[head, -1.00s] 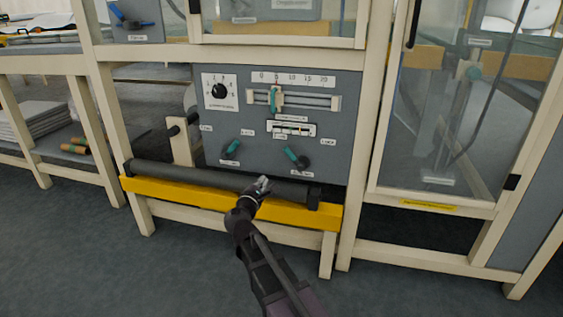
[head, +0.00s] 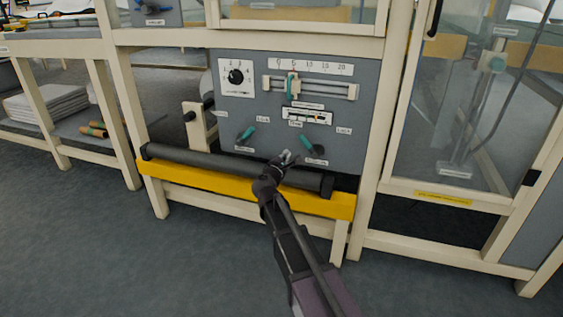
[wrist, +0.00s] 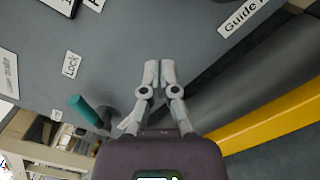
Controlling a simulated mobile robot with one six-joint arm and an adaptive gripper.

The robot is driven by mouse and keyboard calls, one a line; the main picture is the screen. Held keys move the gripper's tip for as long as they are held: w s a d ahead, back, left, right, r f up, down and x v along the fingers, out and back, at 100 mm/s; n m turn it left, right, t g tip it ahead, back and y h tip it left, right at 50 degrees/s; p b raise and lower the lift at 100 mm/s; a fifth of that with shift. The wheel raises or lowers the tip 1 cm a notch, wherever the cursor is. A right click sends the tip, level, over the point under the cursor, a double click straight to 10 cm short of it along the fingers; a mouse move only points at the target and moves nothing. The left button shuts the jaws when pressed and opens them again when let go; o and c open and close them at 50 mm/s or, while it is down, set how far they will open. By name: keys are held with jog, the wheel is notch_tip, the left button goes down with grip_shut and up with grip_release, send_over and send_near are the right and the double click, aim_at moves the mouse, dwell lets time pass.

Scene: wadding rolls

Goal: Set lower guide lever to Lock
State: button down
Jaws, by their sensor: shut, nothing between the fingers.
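Two teal-handled levers sit low on the grey panel (head: 283,136). The left lever (head: 246,134) has its handle tilted up and right, towards a label that seems to read Lock (head: 263,119). The right lever (head: 307,143) has its handle tilted up and left, away from its Lock label (head: 343,130). The name labels under both are too small to read. My gripper (head: 285,157) is shut and empty, in front of the panel between the levers. In the wrist view, a teal lever (wrist: 84,107), seemingly the left one, lies left of my gripper (wrist: 160,68), near a Lock label (wrist: 72,64).
A dark roller (head: 225,168) and a yellow bar (head: 240,192) run across below the panel, under my arm. A dial (head: 236,77) and a slider scale (head: 310,87) are above the levers. A clear-fronted cabinet (head: 465,130) stands at right.

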aim_at(309, 145)
jog(key=shift+w+d+r+p, duration=0.3)
jog(key=shift+d+r+p, duration=0.35)
jog(key=shift+d, duration=0.25)
jog(key=shift+w+d+r+p, duration=0.25)
jog(key=shift+d+r+p, duration=0.4)
jog(key=shift+d, duration=0.25)
jog(key=shift+d, duration=0.2)
jog(key=shift+r+m, duration=0.2)
jog(key=shift+m, duration=0.2)
